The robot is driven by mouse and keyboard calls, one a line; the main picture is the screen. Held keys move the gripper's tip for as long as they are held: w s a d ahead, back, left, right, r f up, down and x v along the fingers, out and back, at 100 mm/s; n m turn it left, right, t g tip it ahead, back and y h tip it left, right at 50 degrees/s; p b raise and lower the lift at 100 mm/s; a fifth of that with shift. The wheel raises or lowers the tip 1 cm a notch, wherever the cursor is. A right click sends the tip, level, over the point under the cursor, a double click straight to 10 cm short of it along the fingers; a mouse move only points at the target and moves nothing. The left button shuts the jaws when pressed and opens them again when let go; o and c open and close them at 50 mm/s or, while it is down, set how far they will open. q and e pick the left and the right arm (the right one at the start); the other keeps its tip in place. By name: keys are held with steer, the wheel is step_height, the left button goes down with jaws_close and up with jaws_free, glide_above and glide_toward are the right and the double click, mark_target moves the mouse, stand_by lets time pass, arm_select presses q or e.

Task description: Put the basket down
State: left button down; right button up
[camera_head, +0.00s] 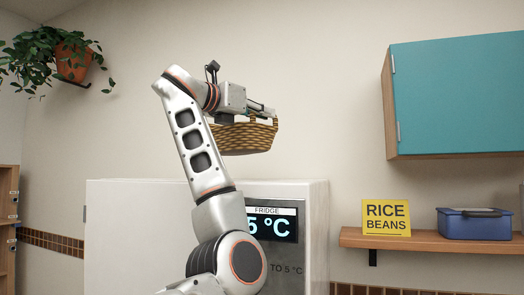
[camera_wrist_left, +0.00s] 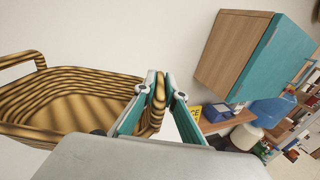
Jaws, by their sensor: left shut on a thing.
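My left gripper (camera_head: 262,110) is shut on the rim or handle of a woven brown basket (camera_head: 243,139). The basket hangs in the air above the level of the white fridge (camera_head: 140,230), apart from it. In the left wrist view, the gripper's fingers (camera_wrist_left: 160,92) pinch one side of the basket (camera_wrist_left: 75,98), and its inside looks empty. A second handle shows at its far left. I cannot tell whether the basket is directly over the fridge top. My right gripper is not in view.
A wooden shelf (camera_head: 440,242) at right holds a yellow rice and beans sign (camera_head: 386,218) and a blue container (camera_head: 474,224). A teal cabinet (camera_head: 460,95) hangs above it. A potted plant (camera_head: 72,62) hangs at upper left. The fridge's visible top looks clear.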

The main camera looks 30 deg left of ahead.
mark_target(262, 143)
arm_select(q)
step_height(262, 143, down, 3)
steer(key=shift+f, duration=2.55)
steer(key=c, duration=2.2)
jaws_free()
steer(key=shift+o, duration=0.5)
steer(key=shift+s+b, duration=0.15)
steer(key=shift+b, duration=0.15)
steer(key=s+a+b, duration=0.2)
steer(key=s, duration=0.9)
steer(key=shift+s, duration=0.3)
